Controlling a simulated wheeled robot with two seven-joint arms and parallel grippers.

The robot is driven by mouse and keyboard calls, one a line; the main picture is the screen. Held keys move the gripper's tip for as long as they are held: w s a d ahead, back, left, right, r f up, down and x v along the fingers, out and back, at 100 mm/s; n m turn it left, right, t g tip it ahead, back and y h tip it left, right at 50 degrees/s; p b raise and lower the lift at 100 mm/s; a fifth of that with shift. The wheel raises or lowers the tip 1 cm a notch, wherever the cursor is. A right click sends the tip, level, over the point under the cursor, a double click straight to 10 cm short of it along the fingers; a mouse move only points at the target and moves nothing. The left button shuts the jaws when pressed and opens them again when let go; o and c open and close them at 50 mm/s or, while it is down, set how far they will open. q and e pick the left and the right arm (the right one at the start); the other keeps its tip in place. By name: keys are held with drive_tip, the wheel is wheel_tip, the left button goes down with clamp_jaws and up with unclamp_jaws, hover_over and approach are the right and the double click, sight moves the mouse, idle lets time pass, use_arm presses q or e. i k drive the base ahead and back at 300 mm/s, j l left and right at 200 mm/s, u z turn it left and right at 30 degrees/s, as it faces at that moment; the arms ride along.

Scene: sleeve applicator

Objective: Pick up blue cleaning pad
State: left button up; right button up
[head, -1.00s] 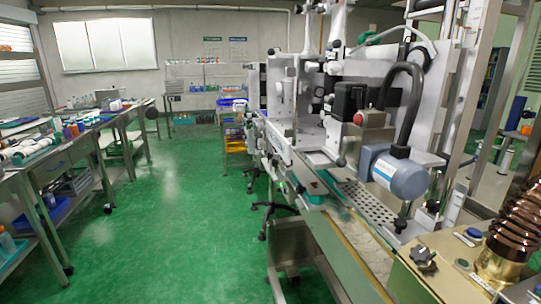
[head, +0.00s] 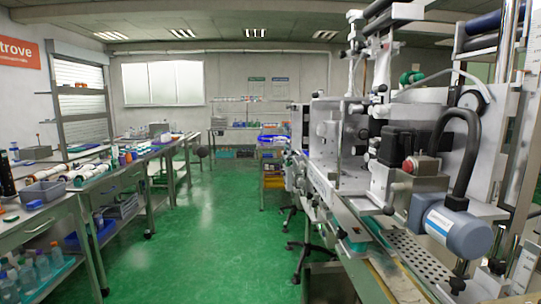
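I cannot make out a blue cleaning pad for certain in the head view. A workbench (head: 40,232) along the left side carries bottles, a grey bin and small items, some of them blue. A blue item (head: 272,139) lies on a cart at the far middle, too small to tell what it is. Neither of my grippers shows in the head view.
The sleeve applicator machine (head: 350,130) with its blue motor (head: 455,233) fills the right side. A grey bin (head: 42,193) stands on the left workbench. The green floor (head: 215,240) between is clear. A wheeled chair base (head: 305,258) stands by the machine.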

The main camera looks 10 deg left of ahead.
sight(35, 205)
drive_tip(key=u, duration=1.9)
drive_tip(key=z, duration=1.65)
drive_tip(key=u, duration=1.65)
drive_tip(key=i, duration=0.25)
drive_tip(key=i+z, duration=0.25)
drive_tip(key=i, duration=0.3)
drive_tip(key=i+j+z, duration=0.25)
drive_tip(key=i, duration=0.3)
drive_tip(key=i+j+z, duration=0.25)
drive_tip(key=i, duration=0.3)
